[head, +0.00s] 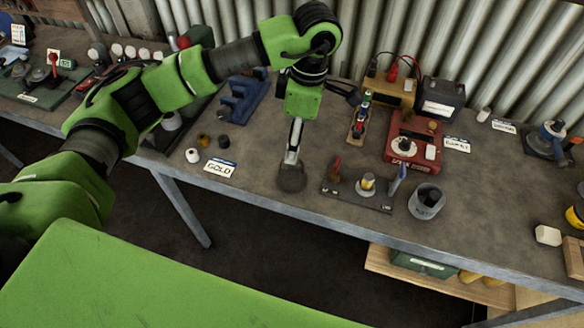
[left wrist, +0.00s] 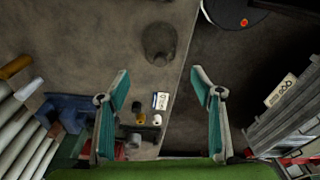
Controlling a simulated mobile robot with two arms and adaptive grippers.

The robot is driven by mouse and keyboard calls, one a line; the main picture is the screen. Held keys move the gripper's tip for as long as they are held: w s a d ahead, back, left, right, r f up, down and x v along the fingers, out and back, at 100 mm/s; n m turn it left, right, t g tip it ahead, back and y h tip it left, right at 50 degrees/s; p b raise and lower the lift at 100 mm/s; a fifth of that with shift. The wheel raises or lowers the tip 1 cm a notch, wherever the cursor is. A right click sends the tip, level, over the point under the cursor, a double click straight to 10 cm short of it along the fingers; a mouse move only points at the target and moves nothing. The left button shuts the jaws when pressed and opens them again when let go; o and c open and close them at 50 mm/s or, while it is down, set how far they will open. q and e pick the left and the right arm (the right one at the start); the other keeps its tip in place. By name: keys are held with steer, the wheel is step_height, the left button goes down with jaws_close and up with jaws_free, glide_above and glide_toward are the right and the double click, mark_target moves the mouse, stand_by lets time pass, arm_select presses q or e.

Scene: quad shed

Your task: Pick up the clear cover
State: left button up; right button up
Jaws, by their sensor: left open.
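The clear cover (head: 291,178) appears to be the dark, see-through round piece near the front edge of the bench, beside the GOLD card. In the left wrist view the cover (left wrist: 160,42) is a smoky round shape on the bench top, above the space between the fingertips. My left gripper (head: 292,155) points down just over or behind the cover in the head view, seen edge-on. In the left wrist view its two fingers (left wrist: 163,88) are wide apart with nothing between them. I cannot tell the height of the fingertips above the cover. My right gripper is not in view.
The GOLD card (head: 219,168) and small knobs (head: 203,140) lie left of the cover. A dark board (head: 345,196) with upright tools and a grey cup (head: 426,202) stand right. A red device (head: 411,140) is behind. The bench edge (head: 250,196) is close in front.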

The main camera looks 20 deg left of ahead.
arm_select(q)
steer(key=p, duration=0.1)
glide_above(292, 169)
steer(key=w, duration=0.2)
steer(key=f, duration=0.4)
steer(key=shift+s+a+f, duration=0.1)
steer(key=shift+s+a, duration=0.1)
steer(key=shift+a, duration=0.05)
steer(key=shift+f+p, duration=0.2)
steer(key=shift+p, duration=0.15)
step_height(292, 169, down, 4)
steer(key=p, duration=0.2)
steer(key=shift+s+f+p, duration=0.1)
steer(key=shift+f+p, duration=0.05)
steer(key=shift+p, duration=0.2)
steer(key=shift+a+f, duration=0.1)
steer(key=shift+f, duration=0.15)
steer(key=c, duration=1.2)
steer(key=shift+r, duration=0.15)
